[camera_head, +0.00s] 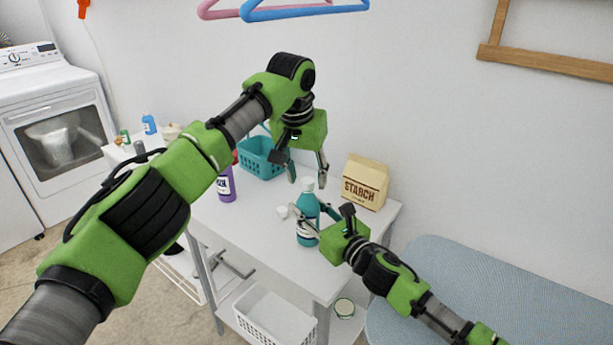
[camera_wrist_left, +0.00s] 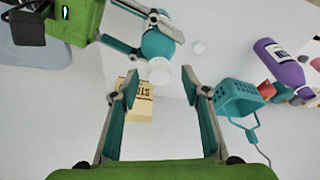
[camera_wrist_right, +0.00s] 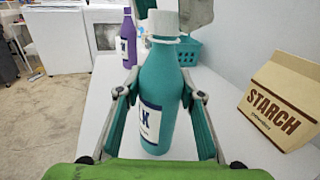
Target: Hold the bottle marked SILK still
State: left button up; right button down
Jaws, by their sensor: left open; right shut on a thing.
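The teal bottle (camera_head: 308,212) with a white cap stands upright near the front of the white table. My right gripper (camera_head: 318,222) is shut around the bottle's body, one finger on each side. My left gripper (camera_head: 307,182) is open and empty above the bottle, its fingers pointing down. In the left wrist view the bottle's white cap (camera_wrist_left: 160,71) shows between and beyond the tips of the open left fingers (camera_wrist_left: 160,80).
A STARCH bag (camera_head: 365,182) stands right of the bottle. A purple bottle (camera_head: 226,185) and a teal basket (camera_head: 259,160) stand to the left and back. A small white round thing (camera_head: 282,211) lies beside the bottle. A white basket (camera_head: 272,318) sits on the lower shelf.

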pick_arm(q)
jog(key=shift+f, duration=0.2)
grip_shut()
jog(key=m, duration=0.3)
jog(key=m+g+h, duration=0.1)
jog(key=m, duration=0.2)
jog(key=shift+w+a, duration=0.2)
jog(key=shift+c, duration=0.4)
grip_release()
jog(key=shift+d, duration=0.1)
